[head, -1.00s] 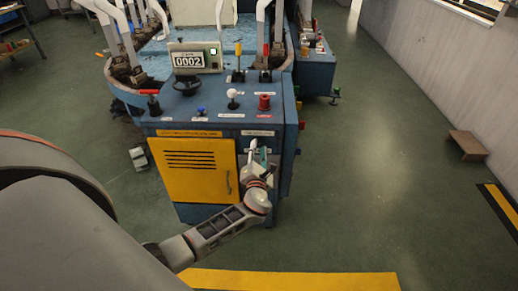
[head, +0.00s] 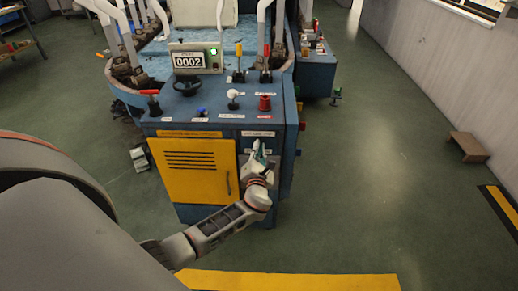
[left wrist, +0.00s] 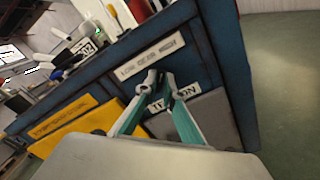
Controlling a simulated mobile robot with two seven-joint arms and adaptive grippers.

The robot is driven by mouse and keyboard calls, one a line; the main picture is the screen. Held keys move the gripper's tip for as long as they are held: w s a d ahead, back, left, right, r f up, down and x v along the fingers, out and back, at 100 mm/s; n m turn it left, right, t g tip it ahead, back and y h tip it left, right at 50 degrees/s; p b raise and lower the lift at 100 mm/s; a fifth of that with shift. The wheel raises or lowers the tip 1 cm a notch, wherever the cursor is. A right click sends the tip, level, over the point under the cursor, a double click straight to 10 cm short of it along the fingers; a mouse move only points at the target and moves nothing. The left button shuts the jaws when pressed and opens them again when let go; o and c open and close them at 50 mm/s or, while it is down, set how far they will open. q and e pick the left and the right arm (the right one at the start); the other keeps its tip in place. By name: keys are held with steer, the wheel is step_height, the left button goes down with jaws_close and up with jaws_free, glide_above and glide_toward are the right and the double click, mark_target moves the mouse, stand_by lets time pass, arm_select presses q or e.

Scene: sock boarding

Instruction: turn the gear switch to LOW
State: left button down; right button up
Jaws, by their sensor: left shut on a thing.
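The blue machine (head: 225,120) has a front panel with a white label (head: 258,133) at its upper right; its small text is hard to read. In the left wrist view, the label (left wrist: 150,56) is just above my fingertips. My left gripper (head: 257,147) is at the panel below this label, to the right of the yellow door. In the left wrist view, my left gripper's (left wrist: 157,82) teal and grey fingers close on a small part at the panel, apparently the gear switch. The fingers hide most of it, so its setting cannot be read. My right gripper is not in view.
The yellow door (head: 190,168) is left of my gripper. A grey plate and a partly covered label (left wrist: 185,92) lie below the fingertips. A red knob (head: 264,103), a white knob (head: 233,94) and a counter display (head: 190,60) are on top.

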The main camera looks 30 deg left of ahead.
arm_select(q)
steer(key=shift+s+a+n+b, duration=0.1)
steer(key=shift+n+b, duration=1.1)
steer(key=shift+n, duration=1.75)
steer(key=shift+s+a+n+b, duration=0.15)
steer(key=shift+n+b, duration=1.1)
steer(key=shift+n, duration=1.75)
steer(key=shift+w+a+n+b, duration=0.1)
steer(key=shift+n+b, duration=1.1)
steer(key=shift+n, duration=1.75)
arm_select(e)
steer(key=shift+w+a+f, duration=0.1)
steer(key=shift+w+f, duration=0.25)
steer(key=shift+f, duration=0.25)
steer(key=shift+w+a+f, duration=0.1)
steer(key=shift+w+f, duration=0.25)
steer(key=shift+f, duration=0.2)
arm_select(q)
steer(key=c, duration=2.2)
jaws_free()
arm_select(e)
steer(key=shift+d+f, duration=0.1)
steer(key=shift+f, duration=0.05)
arm_select(q)
steer(key=shift+o, duration=0.2)
